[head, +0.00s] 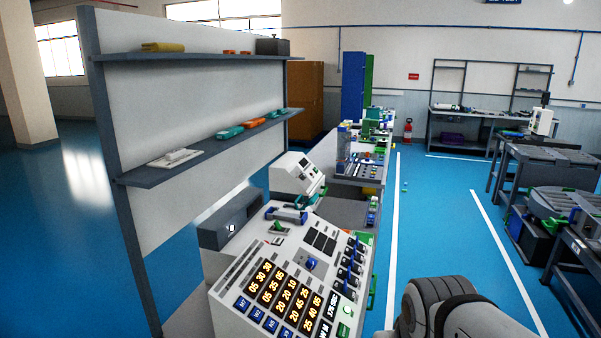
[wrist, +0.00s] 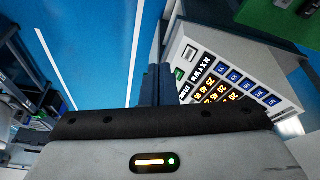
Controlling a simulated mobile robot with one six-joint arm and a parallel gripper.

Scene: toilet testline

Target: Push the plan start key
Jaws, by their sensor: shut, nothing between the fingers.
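A white sloped control panel (head: 290,275) stands at the lower middle of the head view. It has rows of lit orange digits, blue keys along its lower edge and dark knobs on the right. A small green key (head: 343,330) sits at its lower right corner; I cannot read its label, so I cannot tell if it is the plan start key. In the wrist view the panel (wrist: 225,60) is tilted, with the green key (wrist: 180,73) near its left edge.
A grey shelf wall (head: 190,110) rises left of the panel. More white test consoles (head: 297,178) stand behind it. Benches (head: 555,150) line the right side. A green block (wrist: 275,15) shows at the wrist view's upper right.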

